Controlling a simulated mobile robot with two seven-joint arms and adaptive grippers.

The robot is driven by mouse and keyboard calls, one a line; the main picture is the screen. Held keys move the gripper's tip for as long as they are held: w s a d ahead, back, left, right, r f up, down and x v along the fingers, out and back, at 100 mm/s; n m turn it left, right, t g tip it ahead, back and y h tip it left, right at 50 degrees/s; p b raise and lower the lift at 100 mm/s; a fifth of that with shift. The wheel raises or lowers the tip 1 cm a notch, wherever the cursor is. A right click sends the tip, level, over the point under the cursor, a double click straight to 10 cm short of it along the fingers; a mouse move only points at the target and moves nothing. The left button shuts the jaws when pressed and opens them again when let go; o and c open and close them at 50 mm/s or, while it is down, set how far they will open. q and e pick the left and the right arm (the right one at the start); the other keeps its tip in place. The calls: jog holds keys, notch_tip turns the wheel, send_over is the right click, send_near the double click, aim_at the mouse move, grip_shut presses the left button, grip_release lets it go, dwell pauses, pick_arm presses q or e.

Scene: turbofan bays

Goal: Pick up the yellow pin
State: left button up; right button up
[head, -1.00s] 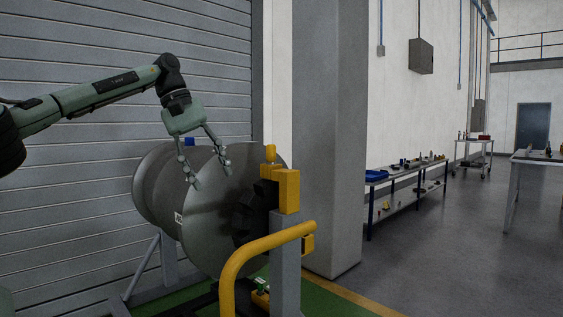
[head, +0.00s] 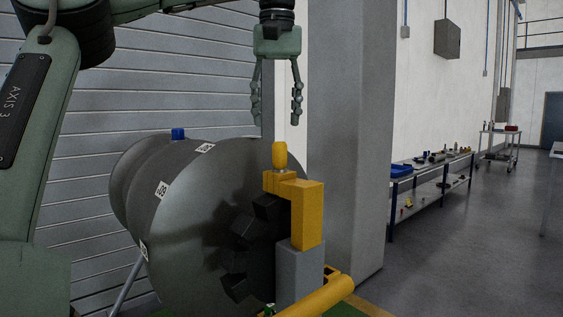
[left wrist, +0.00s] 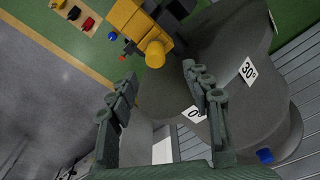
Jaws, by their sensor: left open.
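The yellow pin (head: 279,155) stands upright on top of the yellow bracket (head: 308,207) beside the grey metal drum (head: 190,225). In the left wrist view the pin (left wrist: 155,53) shows from above, beyond the fingertips and roughly between their lines. My left gripper (head: 277,118) points down above the pin, with its two fingers spread and nothing between them. A gap shows between the fingertips and the pin's top. In the left wrist view the left gripper (left wrist: 160,88) is open and empty. My right gripper is not in view.
The drum carries degree labels and a blue knob (head: 178,134). A grey post (head: 300,272) supports the bracket, and a yellow rail (head: 325,298) runs in front. A grey pillar (head: 350,150) stands close behind. A workbench (head: 430,167) with small items is farther right.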

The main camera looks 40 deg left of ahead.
aim_at(280, 168)
pick_arm(q)
jog(key=shift+w+f, duration=0.1)
jog(key=shift+w, duration=0.05)
jog(key=shift+f, duration=0.35)
notch_tip(280, 168, down, 7)
jog(key=shift+w+d+r, duration=0.1)
jog(key=shift+d+r, duration=0.05)
grip_shut()
